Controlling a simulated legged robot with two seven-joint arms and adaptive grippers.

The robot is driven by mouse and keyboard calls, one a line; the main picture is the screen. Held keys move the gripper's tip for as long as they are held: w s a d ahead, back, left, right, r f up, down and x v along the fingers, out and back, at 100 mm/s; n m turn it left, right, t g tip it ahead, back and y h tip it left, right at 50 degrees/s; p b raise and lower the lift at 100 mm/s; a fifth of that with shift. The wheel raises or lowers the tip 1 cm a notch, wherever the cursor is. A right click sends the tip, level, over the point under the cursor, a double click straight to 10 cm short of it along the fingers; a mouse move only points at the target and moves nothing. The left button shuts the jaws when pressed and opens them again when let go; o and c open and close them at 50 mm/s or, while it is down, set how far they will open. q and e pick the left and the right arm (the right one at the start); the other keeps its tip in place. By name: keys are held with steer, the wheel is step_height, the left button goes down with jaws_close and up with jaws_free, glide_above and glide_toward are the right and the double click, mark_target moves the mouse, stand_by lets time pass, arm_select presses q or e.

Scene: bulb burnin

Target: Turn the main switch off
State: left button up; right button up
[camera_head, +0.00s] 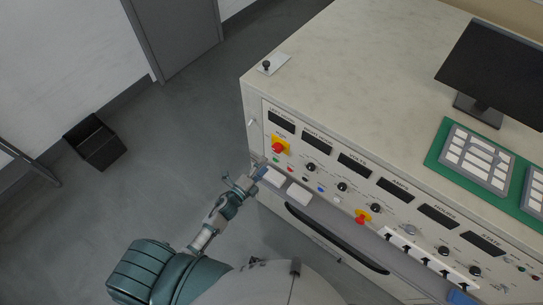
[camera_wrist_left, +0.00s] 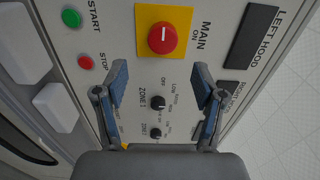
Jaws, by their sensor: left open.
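The main switch (camera_wrist_left: 162,38) is a round red knob with a small white mark on a yellow square plate. MAIN and ON are printed to its right in the left wrist view. It also shows near the left end of the panel in the head view (camera_head: 279,148). My left gripper (camera_wrist_left: 161,76) is open and empty. Its two blue-padded fingers are apart, with the knob lying beyond the gap between their tips, not between the pads. In the head view my left gripper (camera_head: 246,180) is low and left of the switch. A blue piece (camera_head: 461,297) at the bottom right may be part of my right gripper.
A green START button (camera_wrist_left: 72,17) and red STOP button (camera_wrist_left: 85,62) lie beside the switch. ZONE knobs (camera_wrist_left: 157,103) sit between the fingers in view. A second red knob on yellow (camera_head: 362,217) is farther right. A shelf edge (camera_head: 340,233) runs below the panel.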

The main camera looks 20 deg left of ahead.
arm_select(q)
steer(key=shift+v, duration=1.65)
steer(key=shift+w+a+f, duration=0.1)
